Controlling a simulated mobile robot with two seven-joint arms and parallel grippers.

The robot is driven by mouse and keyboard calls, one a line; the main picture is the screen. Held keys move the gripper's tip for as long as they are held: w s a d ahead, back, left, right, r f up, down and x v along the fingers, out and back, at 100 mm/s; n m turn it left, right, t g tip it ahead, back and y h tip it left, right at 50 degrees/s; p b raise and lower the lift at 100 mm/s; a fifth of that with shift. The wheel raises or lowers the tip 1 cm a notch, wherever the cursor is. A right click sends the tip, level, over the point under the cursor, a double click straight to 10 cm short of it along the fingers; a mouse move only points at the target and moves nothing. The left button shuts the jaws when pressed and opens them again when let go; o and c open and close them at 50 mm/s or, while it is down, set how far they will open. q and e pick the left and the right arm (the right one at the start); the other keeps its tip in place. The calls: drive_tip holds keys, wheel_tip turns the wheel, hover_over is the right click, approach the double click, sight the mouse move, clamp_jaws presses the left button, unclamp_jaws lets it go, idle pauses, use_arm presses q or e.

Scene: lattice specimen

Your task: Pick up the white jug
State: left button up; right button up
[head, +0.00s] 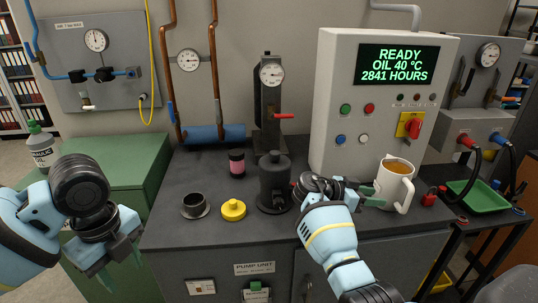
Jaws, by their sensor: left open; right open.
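The white jug (408,188) stands upright on the right part of the dark bench top. It holds amber liquid, and its handle faces front right. My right gripper (373,195) is open just left of the jug, its fingers pointing right towards it. One green fingertip overlaps the jug's lower left side in the head view; I cannot tell whether it touches. My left gripper (122,256) is open and empty, low at the left in front of the green cabinet, far from the jug.
A dark pump body (274,185), a yellow cap (233,209), a black cup (194,205) and a pink-labelled jar (236,163) stand left of my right gripper. The control cabinet (345,100) rises behind the jug. A green tray (478,196) and red fitting (429,198) are to its right.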

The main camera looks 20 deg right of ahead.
sight(406, 200)
drive_tip(key=shift+w+d+r+m+g+y, duration=0.1)
drive_tip(key=shift+d+r+m+g+y, duration=0.15)
drive_tip(key=shift+d+m+y, duration=0.3)
drive_tip(key=shift+w+d+r+m+g+y, duration=0.15)
drive_tip(key=shift+d+r+m+y, duration=0.1)
drive_tip(key=shift+d+m+y, duration=0.3)
drive_tip(key=shift+s, duration=0.1)
drive_tip(key=shift+x, duration=5.95)
drive_tip(key=shift+r, duration=0.1)
drive_tip(key=shift+c, duration=0.4)
clamp_jaws()
drive_tip(key=shift+d+r, duration=0.1)
drive_tip(key=shift+r, duration=0.05)
